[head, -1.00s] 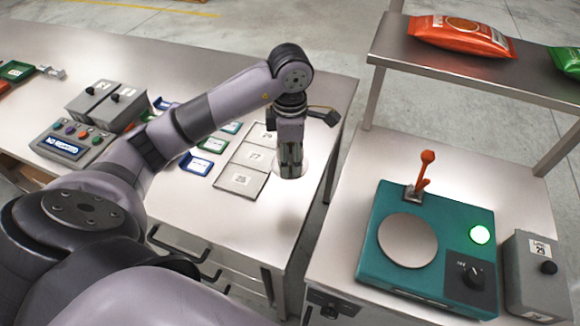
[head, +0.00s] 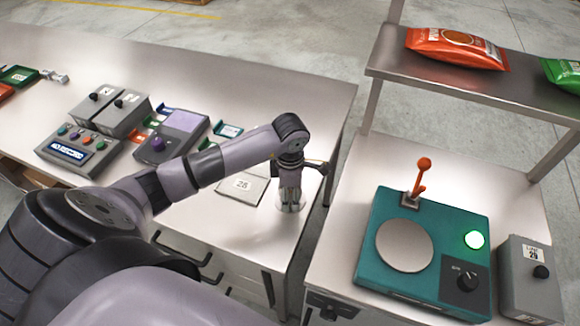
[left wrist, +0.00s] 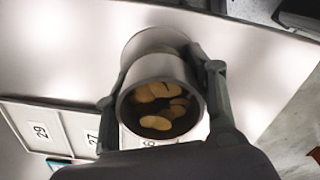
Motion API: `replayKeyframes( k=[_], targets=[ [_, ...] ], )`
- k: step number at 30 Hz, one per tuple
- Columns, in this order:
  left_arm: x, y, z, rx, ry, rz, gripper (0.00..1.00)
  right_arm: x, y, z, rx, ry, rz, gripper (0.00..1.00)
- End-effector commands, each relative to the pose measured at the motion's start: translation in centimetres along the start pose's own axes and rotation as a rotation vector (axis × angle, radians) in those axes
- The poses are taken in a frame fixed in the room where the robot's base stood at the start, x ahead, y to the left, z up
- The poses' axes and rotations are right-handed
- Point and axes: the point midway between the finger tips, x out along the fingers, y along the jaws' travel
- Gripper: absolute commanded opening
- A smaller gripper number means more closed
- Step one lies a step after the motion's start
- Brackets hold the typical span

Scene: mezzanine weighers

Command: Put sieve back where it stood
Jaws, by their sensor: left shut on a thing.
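My left gripper (head: 290,190) is shut on a metal cylindrical cup (left wrist: 158,67), which I take to be the sieve. In the left wrist view, the fingers (left wrist: 162,90) hold it from both sides. Its open mouth faces the camera and several yellowish flat pieces (left wrist: 156,108) lie inside. In the head view the sieve (head: 291,207) shows only in part, low at the right edge of the left bench, beside a square marked 26 (head: 241,187). Whether its base touches the bench cannot be told. My right gripper is not in view.
The left bench (head: 330,100) carries a purple-topped device (head: 172,135), grey boxes (head: 98,103) and small coloured trays. Across a gap, the right bench holds a teal scale (head: 375,262) with an orange lever, and a grey box (head: 530,285). A shelf (head: 470,95) with bags stands above.

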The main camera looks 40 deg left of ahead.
Motion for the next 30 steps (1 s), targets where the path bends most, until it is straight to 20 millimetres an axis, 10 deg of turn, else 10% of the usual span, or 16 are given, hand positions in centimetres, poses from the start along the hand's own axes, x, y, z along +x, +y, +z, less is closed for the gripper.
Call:
replayKeyframes(
  k=[5, 6, 12, 30],
  targets=[
    [0.4, 0.1, 0.0, 0.000, 0.000, 0.002, 0.05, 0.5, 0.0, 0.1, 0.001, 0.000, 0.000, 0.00],
    [0.3, 0.0, 0.0, 0.000, 0.000, 0.001, 0.52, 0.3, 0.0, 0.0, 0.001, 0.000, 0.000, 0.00],
    [0.2, 0.0, 0.0, 0.000, 0.001, 0.000, 0.66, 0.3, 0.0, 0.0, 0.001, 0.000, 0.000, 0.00],
    [-2.1, 0.2, 0.0, 0.001, -0.001, 0.006, 0.70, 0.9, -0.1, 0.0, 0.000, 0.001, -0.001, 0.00]
  ],
)
